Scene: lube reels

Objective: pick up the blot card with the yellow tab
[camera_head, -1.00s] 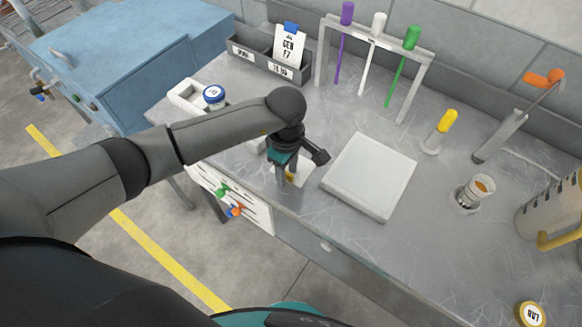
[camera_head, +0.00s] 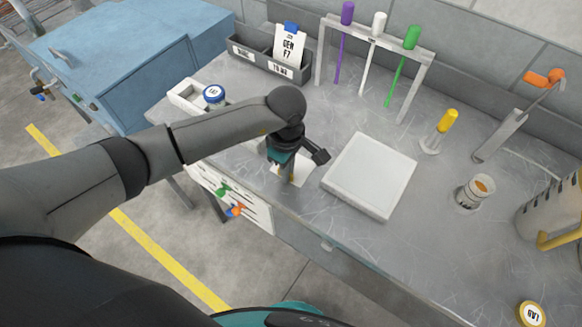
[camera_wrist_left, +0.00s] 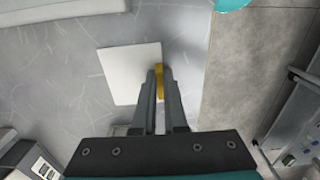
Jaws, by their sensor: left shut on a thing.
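The blot card (camera_wrist_left: 122,70) is a white square with a yellow tab (camera_wrist_left: 159,80) on one edge, seen in the left wrist view. My left gripper (camera_wrist_left: 160,84) is shut on the yellow tab, with one finger on each side of it. In the head view the card (camera_head: 300,163) shows partly behind my left gripper (camera_head: 287,178), near the front edge of the metal bench. I cannot tell whether the card touches the bench. My right gripper is not in view.
A white square pad (camera_head: 370,174) lies close to the right of the gripper. A divided grey bin (camera_head: 262,62) holds a blue-tabbed card. A rack (camera_head: 378,38) of coloured sticks stands behind. A glass jar (camera_head: 475,192) stands at the right.

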